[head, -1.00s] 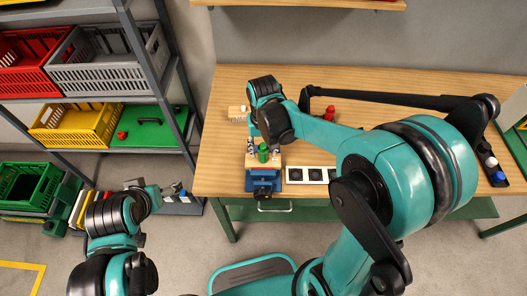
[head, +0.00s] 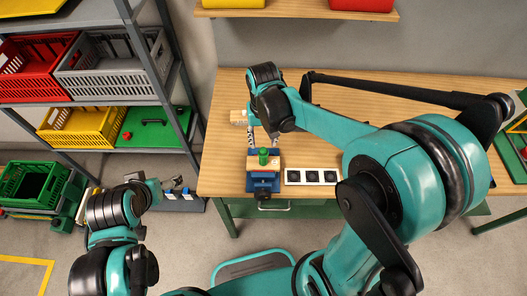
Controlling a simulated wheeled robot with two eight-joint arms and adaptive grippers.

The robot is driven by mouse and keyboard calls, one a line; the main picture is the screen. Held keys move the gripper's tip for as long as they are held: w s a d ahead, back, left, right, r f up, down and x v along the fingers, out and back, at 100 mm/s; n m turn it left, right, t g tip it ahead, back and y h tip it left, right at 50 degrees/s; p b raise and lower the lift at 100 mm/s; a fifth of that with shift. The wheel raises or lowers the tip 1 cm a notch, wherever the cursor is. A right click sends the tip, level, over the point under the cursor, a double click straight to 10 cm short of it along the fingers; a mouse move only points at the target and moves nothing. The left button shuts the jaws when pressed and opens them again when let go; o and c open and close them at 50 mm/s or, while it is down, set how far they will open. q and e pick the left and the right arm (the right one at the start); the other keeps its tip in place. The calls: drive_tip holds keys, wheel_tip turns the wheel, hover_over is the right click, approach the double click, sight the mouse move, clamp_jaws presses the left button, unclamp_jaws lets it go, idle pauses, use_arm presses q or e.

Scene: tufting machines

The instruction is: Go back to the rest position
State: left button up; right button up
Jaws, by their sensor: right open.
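My right gripper (head: 263,138) is open above the back of a small blue-and-wood fixture (head: 263,180) at the table's front edge. A green knob-shaped piece (head: 263,156) stands upright on the fixture, just in front of the fingers, and the gripper does not hold it. My right arm reaches in from the lower right and hides part of the table. My left arm is at the lower left, its gripper (head: 178,187) low and away from the table; its fingers are too small to read.
A shelf rack with a red crate (head: 35,70), a grey crate (head: 118,70) and a yellow crate (head: 80,127) stands left.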

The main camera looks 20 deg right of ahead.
wheel_tip(320, 180, up, 2)
drive_tip(key=shift+r+p, duration=0.1)
drive_tip(key=shift+p, duration=0.45)
drive_tip(key=shift+s+d+b, duration=0.15)
drive_tip(key=shift+s+b, duration=0.05)
drive_tip(key=shift+b, duration=0.15)
drive_tip(key=s+d+f+n+t+b, duration=0.1)
drive_tip(key=s+d+f+t+b, duration=0.2)
drive_tip(key=s+t+b, duration=0.4)
drive_tip(key=s+d+b, duration=0.1)
drive_tip(key=s+b, duration=0.1)
drive_tip(key=s, duration=0.1)
drive_tip(key=shift+d+f+n, duration=0.2)
drive_tip(key=shift+f+n, duration=0.15)
drive_tip(key=shift+n, duration=0.05)
